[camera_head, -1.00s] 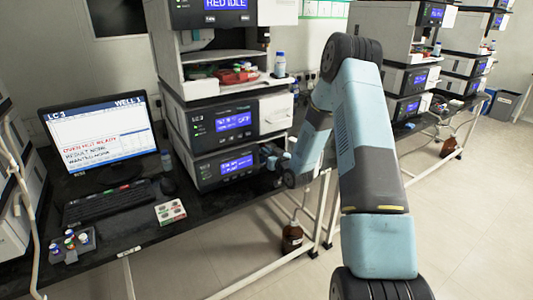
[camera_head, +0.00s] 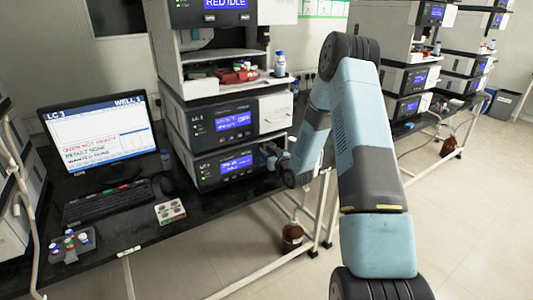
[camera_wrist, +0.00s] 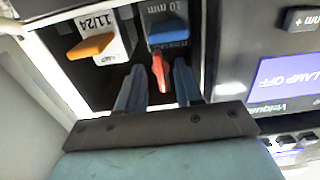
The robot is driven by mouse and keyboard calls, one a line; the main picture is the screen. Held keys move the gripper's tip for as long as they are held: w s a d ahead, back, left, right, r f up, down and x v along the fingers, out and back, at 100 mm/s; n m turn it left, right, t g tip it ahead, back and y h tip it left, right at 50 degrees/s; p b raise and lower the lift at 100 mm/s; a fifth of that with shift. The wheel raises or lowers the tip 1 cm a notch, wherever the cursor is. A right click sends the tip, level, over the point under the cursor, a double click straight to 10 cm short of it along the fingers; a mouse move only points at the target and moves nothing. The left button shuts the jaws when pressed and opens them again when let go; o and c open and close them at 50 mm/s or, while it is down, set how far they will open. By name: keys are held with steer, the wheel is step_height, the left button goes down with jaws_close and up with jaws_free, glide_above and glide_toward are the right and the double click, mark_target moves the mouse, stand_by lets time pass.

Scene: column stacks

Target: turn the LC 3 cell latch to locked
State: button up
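In the wrist view a small red latch lever (camera_wrist: 160,72) sticks out below a blue block marked 10 mm (camera_wrist: 165,32), inside an open dark bay. My gripper (camera_wrist: 158,78) is open, with one finger on each side of the red lever. A narrow gap seems to show on both sides, so I cannot tell that either finger touches it. In the head view my gripper (camera_head: 271,158) is at the right front of the lowest module (camera_head: 218,165) of the near stack. My arm hides part of that area, and the latch is too small to make out there.
An orange handle (camera_wrist: 91,46) on a white part marked 11/24 sits left of the lever. A panel reading LAMP OFF (camera_wrist: 287,80) is at the right. A monitor (camera_head: 98,130), keyboard (camera_head: 108,203) and vial rack (camera_head: 72,246) stand on the bench. A brown bottle (camera_head: 292,237) is below.

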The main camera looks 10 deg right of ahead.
steer(key=shift+s, duration=0.1)
steer(key=v, duration=1.3)
steer(key=shift+s, duration=0.25)
steer(key=shift+w+d+r, duration=0.1)
steer(key=shift+r, duration=0.05)
steer(key=s+r+m+g+h, duration=0.1)
steer(key=s+r+g+h, duration=0.25)
steer(key=r, duration=0.65)
steer(key=s+r+g+h, duration=0.3)
steer(key=s+r, duration=0.1)
steer(key=r, duration=0.6)
steer(key=s+a+r+m+g, duration=0.1)
steer(key=s+r, duration=0.2)
steer(key=s, duration=0.6)
steer(key=s+a+r+m+g, duration=0.1)
steer(key=s+a+r+g, duration=0.1)
steer(key=s, duration=0.8)
steer(key=s+a+r+g, duration=0.1)
steer(key=s+r, duration=0.3)
steer(key=s, duration=0.5)
steer(key=shift+s+a+r+m+g+y, duration=0.2)
steer(key=shift+a+r+m+g+y, duration=0.15)
steer(key=shift+a+m+g+y, duration=0.15)
